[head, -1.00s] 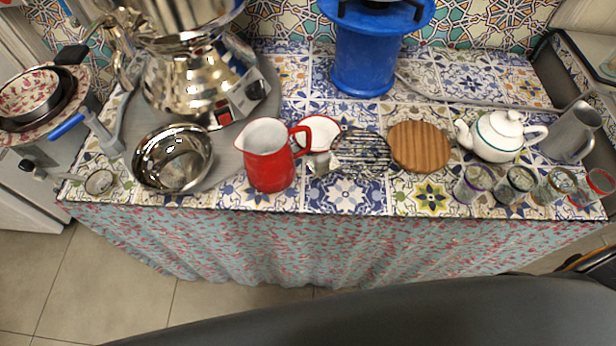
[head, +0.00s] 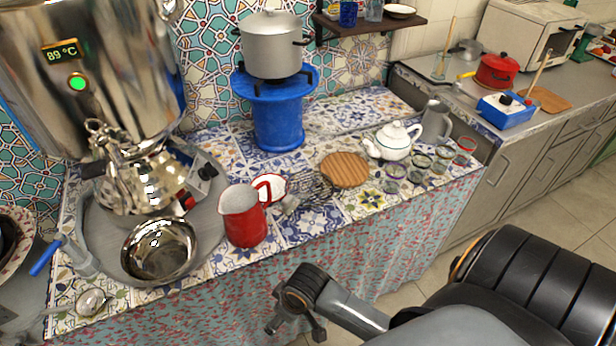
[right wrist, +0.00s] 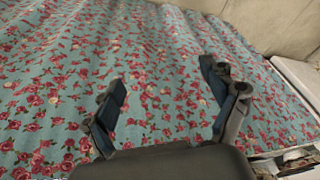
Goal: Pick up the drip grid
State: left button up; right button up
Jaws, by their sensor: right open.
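The drip grid (head: 316,190) looks like a dark wire rack lying flat on the patterned tile counter. In the head view it lies between the red jug (head: 243,216) and the round wooden board (head: 345,169). Its thin wires blend into the tile pattern. My right gripper (head: 294,322) is open and empty in front of the counter's curtain, below and apart from the grid. In the right wrist view its two fingers (right wrist: 165,105) are spread before the floral curtain, and the grid is not seen there. My left gripper is not in view.
A white red-rimmed dish (head: 270,184) sits just left of the grid. A white teapot (head: 393,142) and several small glasses (head: 419,167) stand to the right. A blue stand (head: 277,115) holds a pot (head: 271,45) behind. A metal bowl (head: 159,251) is at left.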

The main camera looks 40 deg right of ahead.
notch_tip(320, 180, up, 10)
jog(key=w+a+n+p, duration=0.1)
jog(key=w+a+n, duration=0.1)
notch_tip(320, 180, up, 19)
jog(key=m+g+h, duration=0.1)
jog(key=g+h, duration=0.1)
jog(key=g, duration=0.1)
send_over(286, 197)
jog(key=d, duration=0.1)
jog(key=f, duration=0.7)
jog(key=shift+w+f+p, duration=0.35)
jog(key=shift+f+p, duration=0.05)
jog(key=shift+m, duration=0.3)
jog(key=f, duration=0.2)
jog(key=f+p, duration=0.1)
jog(key=f, duration=0.1)
jog(key=shift+s+a, duration=0.1)
jog(key=shift+a, duration=0.25)
jog(key=shift+f, duration=0.65)
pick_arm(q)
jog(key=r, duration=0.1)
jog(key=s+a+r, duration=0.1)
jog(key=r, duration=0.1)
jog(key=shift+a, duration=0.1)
pick_arm(e)
jog(key=c, duration=1.7)
